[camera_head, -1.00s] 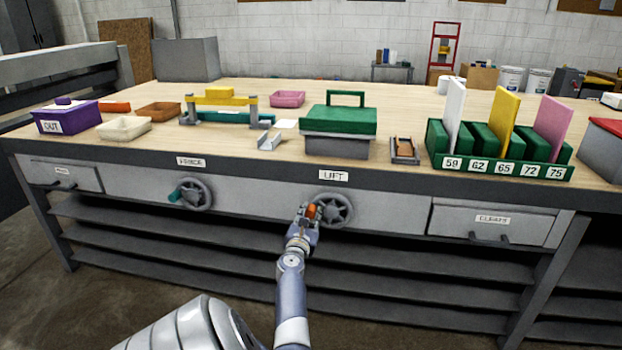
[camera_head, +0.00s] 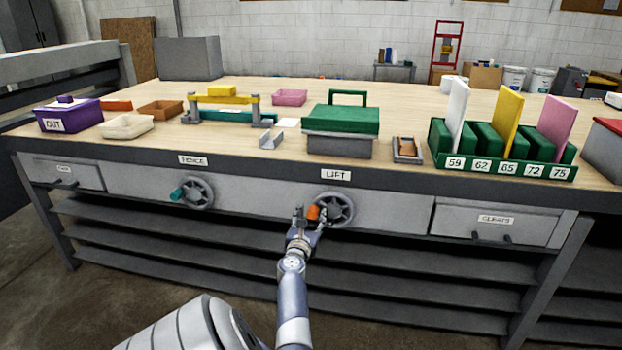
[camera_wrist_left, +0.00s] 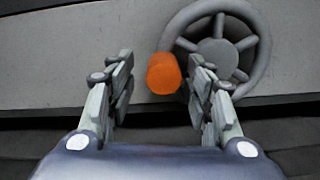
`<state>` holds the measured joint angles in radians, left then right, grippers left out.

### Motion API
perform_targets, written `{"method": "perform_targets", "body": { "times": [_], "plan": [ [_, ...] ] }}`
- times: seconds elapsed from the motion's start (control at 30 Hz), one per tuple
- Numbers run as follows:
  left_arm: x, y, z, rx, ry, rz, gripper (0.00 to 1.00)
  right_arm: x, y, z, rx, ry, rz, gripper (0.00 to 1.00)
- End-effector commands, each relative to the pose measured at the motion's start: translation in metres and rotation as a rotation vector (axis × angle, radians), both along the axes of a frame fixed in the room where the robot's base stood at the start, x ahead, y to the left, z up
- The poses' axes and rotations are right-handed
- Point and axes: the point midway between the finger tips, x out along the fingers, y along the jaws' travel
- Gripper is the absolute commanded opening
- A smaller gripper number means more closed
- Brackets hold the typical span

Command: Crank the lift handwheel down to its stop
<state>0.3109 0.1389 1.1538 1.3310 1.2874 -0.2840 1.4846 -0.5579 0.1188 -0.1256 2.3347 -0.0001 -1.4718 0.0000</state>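The lift handwheel (camera_head: 335,210) is a grey spoked wheel on the bench front under the LIFT label (camera_head: 336,174). Its orange knob (camera_head: 313,213) is at the wheel's left side. My left gripper (camera_head: 307,214) is at the knob. In the left wrist view the fingers are apart, with the orange knob (camera_wrist_left: 163,73) between their tips and closer to the right finger. The wheel (camera_wrist_left: 222,48) is behind the right finger, which hides part of its rim. I cannot tell whether that finger touches the knob. My right gripper is not in view.
The FENCE handwheel (camera_head: 196,193) with a teal knob is to the left. The CLEATS drawer (camera_head: 492,222) is to the right. A green-lidded box (camera_head: 340,120) stands on the bench above the lift wheel. Open shelves (camera_head: 400,270) lie below the bench front.

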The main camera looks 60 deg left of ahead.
Motion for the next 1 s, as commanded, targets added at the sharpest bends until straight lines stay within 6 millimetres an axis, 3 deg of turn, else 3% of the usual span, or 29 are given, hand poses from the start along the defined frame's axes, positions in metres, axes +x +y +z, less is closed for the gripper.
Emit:
{"method": "perform_targets", "body": {
  "times": [0.37, 1.0],
  "plan": [
    [-0.004, -0.008, 0.000, 0.001, -0.001, -0.003, 0.48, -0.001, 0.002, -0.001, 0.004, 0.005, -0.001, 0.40],
    [-0.072, -0.084, 0.000, 0.000, 0.000, -0.001, 0.48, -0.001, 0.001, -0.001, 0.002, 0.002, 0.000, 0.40]
  ]
}}
